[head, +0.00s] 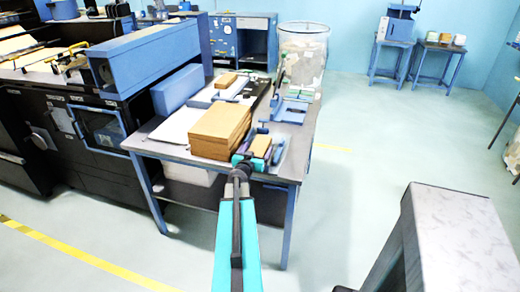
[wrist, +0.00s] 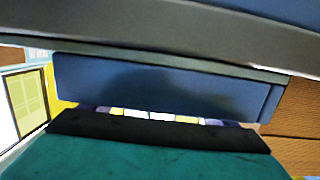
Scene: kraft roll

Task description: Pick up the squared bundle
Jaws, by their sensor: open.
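A large squared brown stack (head: 220,132) sits on the front part of the work table. A smaller tan block (head: 260,146) lies to its right; I cannot tell for certain which is the squared bundle. My gripper (head: 246,160) is at the table's front edge, beside the stack's right front corner and close to the tan block. It is open, and nothing is clearly held. In the wrist view a blue panel (wrist: 160,88) fills the middle, with small coloured pieces below it. A brown layered surface (wrist: 295,118) shows at the right edge.
The table (head: 180,151) also bears a blue tray-like tool (head: 290,110), a smaller brown stack (head: 226,80) and a blue box (head: 178,90). A clear bin (head: 303,55) stands behind it. A dark machine (head: 60,120) is at left. Floor at right is largely free.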

